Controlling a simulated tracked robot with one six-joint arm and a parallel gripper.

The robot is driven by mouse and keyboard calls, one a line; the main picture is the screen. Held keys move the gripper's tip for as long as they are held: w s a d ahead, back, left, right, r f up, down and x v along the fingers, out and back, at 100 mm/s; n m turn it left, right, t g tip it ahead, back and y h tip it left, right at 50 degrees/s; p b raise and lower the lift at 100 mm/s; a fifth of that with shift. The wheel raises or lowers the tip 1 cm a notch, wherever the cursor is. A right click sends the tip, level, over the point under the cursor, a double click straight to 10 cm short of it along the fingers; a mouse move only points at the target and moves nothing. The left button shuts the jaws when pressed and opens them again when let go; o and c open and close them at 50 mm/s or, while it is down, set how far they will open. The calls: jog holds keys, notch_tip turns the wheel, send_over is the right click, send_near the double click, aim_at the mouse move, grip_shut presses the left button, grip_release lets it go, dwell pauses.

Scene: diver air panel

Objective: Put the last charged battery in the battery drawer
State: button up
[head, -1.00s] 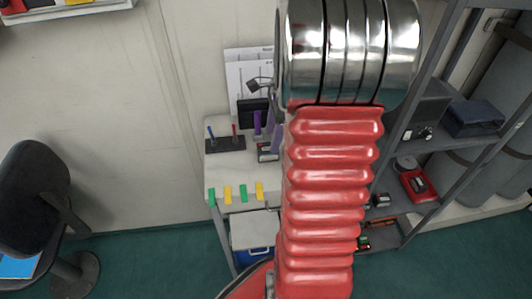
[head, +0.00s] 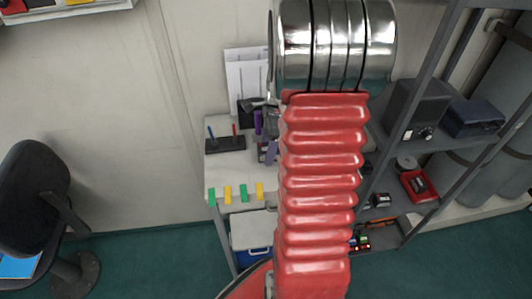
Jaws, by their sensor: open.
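My gripper (head: 260,106) is mostly hidden behind my red bellows arm. Only a grey-black part of it shows at the arm's left edge, above the white bench (head: 226,172). It is open. Purple upright pieces (head: 258,123) show beside and below it; I cannot tell whether they are fingers or things on the bench. A small dark block with a light and red face (head: 265,151), perhaps a battery, sits at the arm's edge, partly covered. No battery drawer can be made out for certain; the right part of the bench is hidden.
A black pen stand (head: 225,145) is on the bench, with green and yellow tags (head: 228,194) along its front edge. A blue-and-white cooler (head: 252,238) stands below. A grey shelf rack (head: 440,147) is at right, a black chair (head: 35,190) at left. The floor between is clear.

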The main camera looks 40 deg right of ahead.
dwell(0.5)
grip_shut()
dwell(0.5)
jog(key=shift+r, duration=0.1)
notch_tip(320, 180, up, 10)
jog(key=shift+f, duration=0.1)
dwell(0.5)
dwell(0.4)
